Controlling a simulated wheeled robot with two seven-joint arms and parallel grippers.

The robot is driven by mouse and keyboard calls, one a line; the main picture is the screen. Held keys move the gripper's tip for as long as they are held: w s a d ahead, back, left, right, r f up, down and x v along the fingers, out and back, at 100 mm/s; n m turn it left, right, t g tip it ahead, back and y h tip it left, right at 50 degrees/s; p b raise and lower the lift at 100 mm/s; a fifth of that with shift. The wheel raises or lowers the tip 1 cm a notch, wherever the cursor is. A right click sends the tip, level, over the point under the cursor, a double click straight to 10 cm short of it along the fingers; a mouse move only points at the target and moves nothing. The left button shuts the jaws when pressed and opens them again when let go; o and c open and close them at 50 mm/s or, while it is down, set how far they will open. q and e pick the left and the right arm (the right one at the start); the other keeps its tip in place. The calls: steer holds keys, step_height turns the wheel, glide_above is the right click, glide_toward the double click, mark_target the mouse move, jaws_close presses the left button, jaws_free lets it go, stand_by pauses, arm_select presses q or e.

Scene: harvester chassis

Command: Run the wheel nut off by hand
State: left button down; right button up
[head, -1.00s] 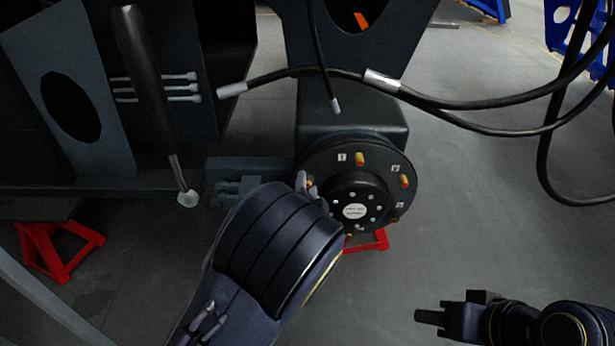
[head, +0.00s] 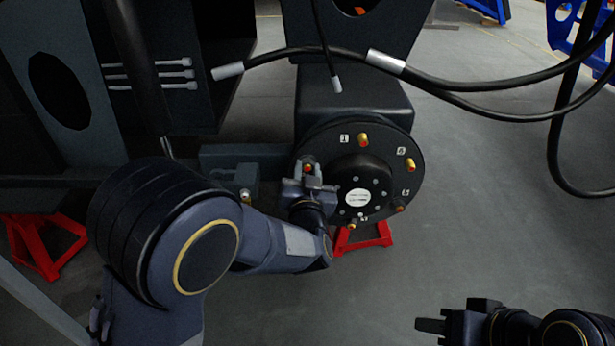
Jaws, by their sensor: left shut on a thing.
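The round black wheel hub (head: 385,145) faces me at the centre, with a pale disc (head: 358,198) in its middle. Brass-coloured studs ring its face, among them one at the top (head: 363,140) and one at the right (head: 411,164). My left gripper (head: 307,170) is at the hub's left side, its jaws shut on the wheel nut (head: 307,168), whose orange-brown end shows between the fingers. My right gripper (head: 430,322) is low at the right, away from the hub; I cannot tell whether its fingers are apart.
Black hoses (head: 480,103) hang across the upper right, above the hub. Red stands (head: 40,245) are on the floor at the left and below the hub (head: 364,238). A grey bracket (head: 235,160) is left of the hub.

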arm_select(q)
steer(key=shift+s+f+n+p, duration=0.1)
steer(key=shift+n+p, duration=0.3)
steer(key=shift+n, duration=0.8)
steer(key=n, duration=0.8)
steer(key=shift+s, duration=0.1)
steer(key=n, duration=0.5)
steer(key=c, duration=1.1)
jaws_free()
steer(key=shift+c, duration=0.9)
steer(key=shift+s, duration=0.1)
